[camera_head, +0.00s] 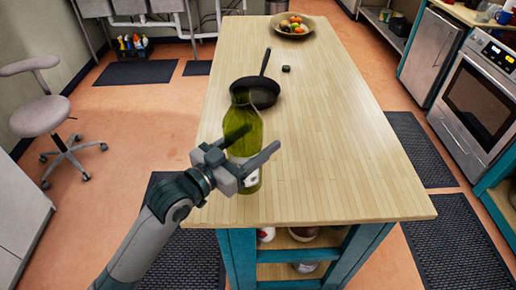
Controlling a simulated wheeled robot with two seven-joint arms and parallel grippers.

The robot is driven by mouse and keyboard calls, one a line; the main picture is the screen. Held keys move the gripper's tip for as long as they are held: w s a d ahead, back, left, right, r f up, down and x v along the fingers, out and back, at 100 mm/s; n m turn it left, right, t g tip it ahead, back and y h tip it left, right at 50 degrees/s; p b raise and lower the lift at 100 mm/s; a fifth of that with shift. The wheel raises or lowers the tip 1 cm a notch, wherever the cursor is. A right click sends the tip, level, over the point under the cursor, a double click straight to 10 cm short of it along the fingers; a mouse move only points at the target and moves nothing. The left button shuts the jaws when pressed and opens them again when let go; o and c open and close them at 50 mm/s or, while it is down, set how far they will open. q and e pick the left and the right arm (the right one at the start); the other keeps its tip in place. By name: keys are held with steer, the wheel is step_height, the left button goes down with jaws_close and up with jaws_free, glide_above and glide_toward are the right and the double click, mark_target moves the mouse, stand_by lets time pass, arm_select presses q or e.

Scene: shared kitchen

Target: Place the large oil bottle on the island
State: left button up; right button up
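The large oil bottle (243,113) is green glass with a pale label low down. It is upright over the island's near left part; its base appears to be at the worktop, but I cannot tell whether it bears weight there. My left gripper (264,135) reaches in from the lower left with its fingers on either side of the bottle's lower body, shut on it. One finger crosses in front; the darker one shows through the glass. The island (330,170) has a pale wooden top and blue legs. My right gripper is not in view.
A black frying pan (256,92) lies just behind the bottle, with a small dark object (286,69) beside it. A fruit bowl (291,33) stands at the far end. The island's right half is clear. A stool (43,116) stands left; an oven (478,98) is at right.

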arm_select(q)
steer(key=shift+w+d+f, duration=0.35)
steer(key=shift+w+f, duration=0.1)
steer(key=shift+w, duration=0.2)
step_height(320, 180, down, 4)
steer(key=shift+f+p, duration=0.1)
steer(key=shift+p, duration=0.4)
steer(key=shift+f, duration=0.1)
steer(key=o, duration=1.1)
